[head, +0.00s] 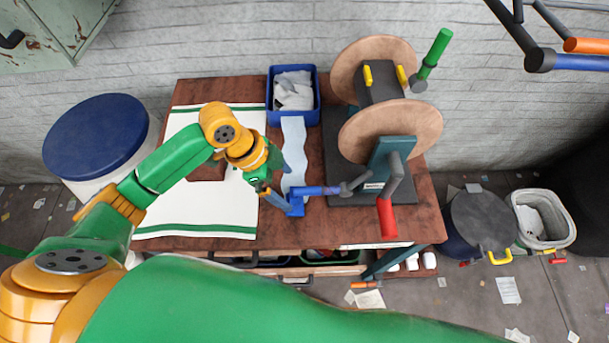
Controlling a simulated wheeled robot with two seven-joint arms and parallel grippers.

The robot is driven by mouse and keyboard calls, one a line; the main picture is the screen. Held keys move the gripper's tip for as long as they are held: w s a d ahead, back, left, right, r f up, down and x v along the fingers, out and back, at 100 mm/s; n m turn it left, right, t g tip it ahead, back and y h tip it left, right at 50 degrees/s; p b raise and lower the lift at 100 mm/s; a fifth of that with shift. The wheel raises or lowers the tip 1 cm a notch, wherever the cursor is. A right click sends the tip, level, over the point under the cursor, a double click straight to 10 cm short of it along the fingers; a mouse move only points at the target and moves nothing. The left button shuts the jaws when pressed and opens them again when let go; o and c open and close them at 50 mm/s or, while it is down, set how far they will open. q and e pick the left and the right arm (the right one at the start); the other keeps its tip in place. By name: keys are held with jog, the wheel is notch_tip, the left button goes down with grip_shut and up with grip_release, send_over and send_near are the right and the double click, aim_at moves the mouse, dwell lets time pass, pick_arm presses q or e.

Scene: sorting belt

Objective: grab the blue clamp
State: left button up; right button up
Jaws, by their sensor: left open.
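A blue clamp (319,190) lies near the front middle of the wooden workbench, between the pale blue strip and the dark machine base. Its blue bar runs to the right toward a dark grey end. My left gripper (286,184) reaches in from the left at the clamp's left end, with its jaws open. One finger shows above the clamp's left end. The other finger is hard to tell apart from the blue parts there, so I cannot tell whether they touch. My right gripper is not in view.
A machine with two round wooden discs (391,130) and a red-handled crank (386,215) stands to the right. A blue bin (293,117) with grey cloth sits at the back. A white cloth with green stripes (195,217) covers the left. A round blue-topped stool (97,134) stands left.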

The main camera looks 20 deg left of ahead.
aim_at(293, 198)
pick_arm(q)
jog(key=x, duration=0.4)
jog(key=s+p+x, duration=0.1)
jog(key=shift+d+f, duration=0.1)
jog(key=shift+f, duration=0.35)
jog(key=shift+w+d+f, duration=0.1)
jog(key=shift+w+f, duration=0.05)
jog(key=shift+f, duration=0.25)
jog(key=shift+w+f, duration=0.15)
jog(key=shift+w, duration=0.1)
jog(key=c, duration=1.3)
